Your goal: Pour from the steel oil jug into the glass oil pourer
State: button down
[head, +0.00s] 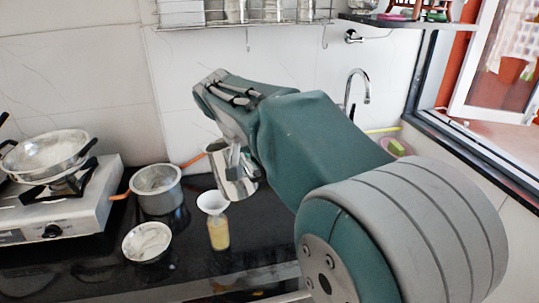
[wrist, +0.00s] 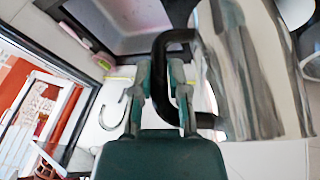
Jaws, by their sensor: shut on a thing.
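The steel oil jug (head: 236,186) hangs above and slightly right of the glass oil pourer in the head view, partly hidden by my arm. It looks tilted; I cannot see its contents or any stream. My gripper (wrist: 161,68) is shut on the jug's black handle (wrist: 164,44) in the wrist view, and the shiny jug body (wrist: 245,75) fills the right side there. The glass oil pourer (head: 219,235) stands upright on the black counter, with yellow liquid inside and a white funnel (head: 213,202) in its mouth.
A steel pot (head: 156,188) and a steel bowl (head: 147,242) stand left of the pourer on the dark counter (head: 190,262). A gas stove (head: 70,210) with a pan is further left. A tap (head: 357,85) and window are at the right.

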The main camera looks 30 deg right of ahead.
jog(key=shift+d+f+t, duration=0.1)
jog(key=shift+d+t, duration=0.2)
jog(key=shift+d, duration=0.1)
jog(key=r+t+y, duration=0.1)
jog(key=r, duration=0.1)
jog(key=d+r+y, duration=0.1)
jog(key=r, duration=0.1)
jog(key=shift+d+r+m+t, duration=0.15)
jog(key=shift+r+m+t, duration=0.15)
jog(key=shift+r+t, duration=0.1)
dwell(0.3)
jog(key=shift+s+d+f, duration=0.1)
jog(key=shift+d, duration=0.1)
